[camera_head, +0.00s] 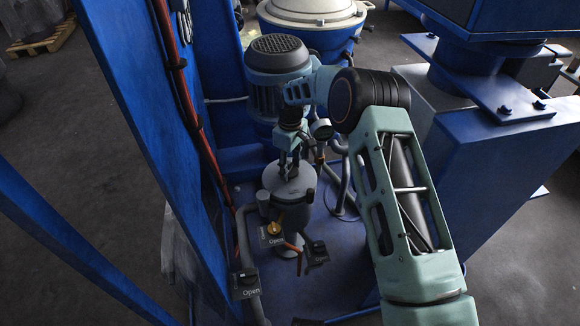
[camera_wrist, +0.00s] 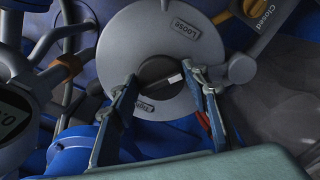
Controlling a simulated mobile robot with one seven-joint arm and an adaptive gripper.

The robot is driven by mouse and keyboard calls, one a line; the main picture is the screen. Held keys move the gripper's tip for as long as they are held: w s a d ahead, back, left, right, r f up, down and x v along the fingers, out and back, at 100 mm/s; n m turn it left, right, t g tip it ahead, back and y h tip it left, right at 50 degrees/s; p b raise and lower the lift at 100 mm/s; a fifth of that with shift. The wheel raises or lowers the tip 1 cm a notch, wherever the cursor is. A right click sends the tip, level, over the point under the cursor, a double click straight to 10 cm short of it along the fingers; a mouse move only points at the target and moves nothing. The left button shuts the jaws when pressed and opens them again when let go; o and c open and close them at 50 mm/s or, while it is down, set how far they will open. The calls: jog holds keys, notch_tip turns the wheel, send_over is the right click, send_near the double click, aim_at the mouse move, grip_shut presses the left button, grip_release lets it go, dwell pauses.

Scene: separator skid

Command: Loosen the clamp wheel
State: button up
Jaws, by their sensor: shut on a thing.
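The clamp wheel (camera_wrist: 158,70) is a dark round knob with a white mark, in the middle of a grey round lid (camera_wrist: 125,45) in the wrist view. The mark points to the right. The lid carries the label "Loose" at its top and "Tight" at its lower left. My gripper (camera_wrist: 163,77) has one finger on each side of the wheel and is shut on it. In the head view my gripper (camera_head: 290,170) reaches down onto the top of the grey filter housing (camera_head: 289,190); the wheel is hidden there.
A valve handle (camera_wrist: 262,22) labelled "Closed" is beside the lid at upper right in the wrist view. A gauge (camera_wrist: 14,118) and pipe stand at left. A blue frame (camera_head: 150,120) rises at left.

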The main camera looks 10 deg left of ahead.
aim_at(290, 168)
jog(key=n, duration=0.7)
jog(key=shift+w, duration=0.1)
dwell(0.6)
jog(key=o, duration=1.2)
jog(key=shift+c, duration=0.2)
jog(key=shift+r, duration=0.1)
notch_tip(290, 168, up, 12)
